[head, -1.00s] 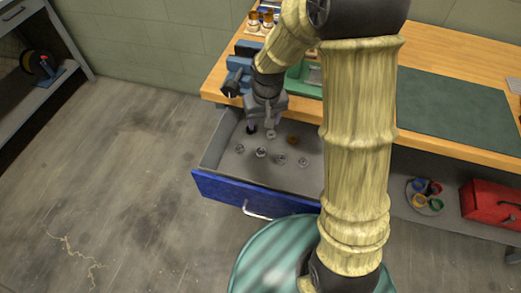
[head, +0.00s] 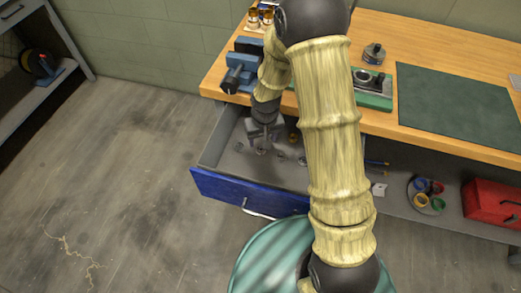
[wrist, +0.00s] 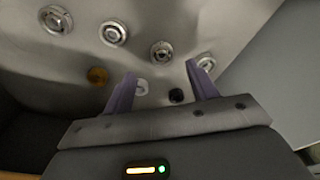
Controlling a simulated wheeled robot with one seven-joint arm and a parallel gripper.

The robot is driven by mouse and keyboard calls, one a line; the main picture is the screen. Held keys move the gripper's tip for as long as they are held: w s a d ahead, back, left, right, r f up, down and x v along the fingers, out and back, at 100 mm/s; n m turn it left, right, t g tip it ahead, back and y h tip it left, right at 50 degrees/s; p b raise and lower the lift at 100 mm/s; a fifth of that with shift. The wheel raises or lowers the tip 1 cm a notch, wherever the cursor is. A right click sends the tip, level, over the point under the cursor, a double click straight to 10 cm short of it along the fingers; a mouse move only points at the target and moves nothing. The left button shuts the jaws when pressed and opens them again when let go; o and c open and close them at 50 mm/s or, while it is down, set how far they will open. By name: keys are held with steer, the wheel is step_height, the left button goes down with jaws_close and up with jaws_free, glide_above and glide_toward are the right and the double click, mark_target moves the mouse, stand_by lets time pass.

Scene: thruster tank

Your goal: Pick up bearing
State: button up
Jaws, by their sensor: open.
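Several round metal bearings lie in a row on the floor of an open drawer. In the wrist view they are one at far upper left (wrist: 55,18), one to its right (wrist: 113,33), one ahead of my fingertips (wrist: 161,51) and one by the right finger (wrist: 206,63). My gripper (wrist: 159,69) is open and empty, its two purple fingers pointing at the row. In the head view my gripper (head: 262,137) hangs inside the drawer (head: 250,191) just behind the row. It partly hides the drawer's contents.
An amber piece (wrist: 97,75), a pale piece (wrist: 141,87) and a dark piece (wrist: 176,95) lie nearer the gripper. The drawer walls surround it. The workbench (head: 440,58) stands behind, with a blue vise (head: 240,72) above the drawer.

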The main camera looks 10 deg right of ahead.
mark_target(261, 149)
steer(key=f, duration=0.5)
steer(key=shift+w+a+f+b, duration=0.1)
steer(key=shift+w+a+b, duration=0.1)
steer(key=shift+b, duration=0.1)
stand_by(0.4)
steer(key=c, duration=1.1)
